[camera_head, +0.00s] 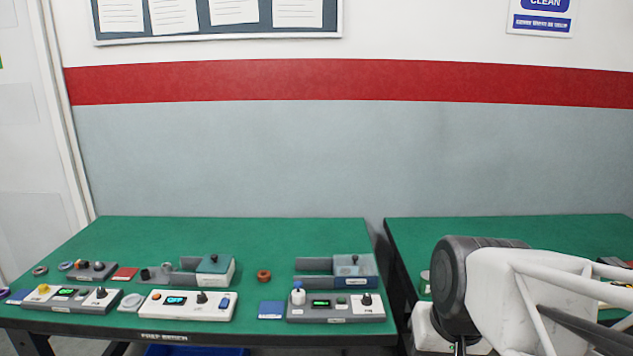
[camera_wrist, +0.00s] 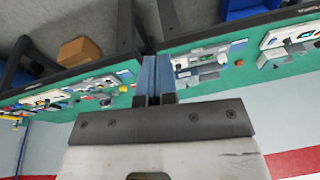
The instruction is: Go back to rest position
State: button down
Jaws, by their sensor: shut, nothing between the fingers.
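My gripper shows in the wrist view (camera_wrist: 157,80), with its two blue fingers side by side, closed together with nothing between them. In the head view my arm fills the lower right, in front of the right-hand bench, and the fingertips cannot be made out there. The gripper is apart from the benches and touches none of the devices in view.
The left bench (camera_head: 300,235) has a green top. On it stand a white control box (camera_head: 187,305), a grey control box (camera_head: 336,307), a left control box (camera_head: 70,298) and a brown ring (camera_head: 264,275). The right bench (camera_head: 500,228) is partly hidden by my arm. A cardboard box (camera_wrist: 80,51) shows below.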

jog(key=shift+s+d+f+n+h, duration=0.1)
jog(key=shift+s+d+n+h, duration=0.2)
jog(key=shift+s, duration=0.5)
jog(key=shift+s+d+n+h, duration=0.1)
jog(key=shift+s+d+h, duration=0.2)
jog(key=shift+s, duration=0.45)
